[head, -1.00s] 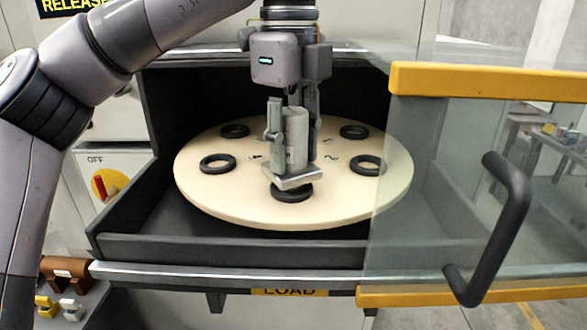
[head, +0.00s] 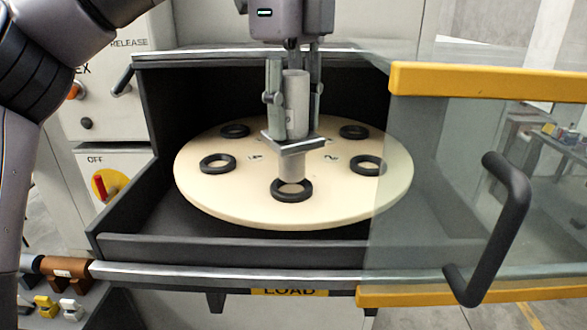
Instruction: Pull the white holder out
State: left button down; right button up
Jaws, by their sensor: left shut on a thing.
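The white holder (head: 293,165) is a pale upright cylinder with a square flange around its middle. It stands over the front black ring (head: 291,197) of the cream round turntable (head: 235,205). My left gripper (head: 294,110) comes from above with its fingers on both sides of the holder's upper part, shut on it. The holder's lower part shows below the flange. Its bottom end overlaps the ring in the picture, and I cannot tell whether it is fully clear of it. My right gripper is not in view.
Several other black rings (head: 217,164) on the turntable are empty. A dark box (head: 160,210) surrounds the turntable. A clear door with yellow edges (head: 490,82) and a black handle (head: 507,215) stands at the right. A panel with a red and yellow switch (head: 108,186) is at the left.

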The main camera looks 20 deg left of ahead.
aim_at(290, 73)
pick_arm(q)
jog(key=shift+r, duration=2.05)
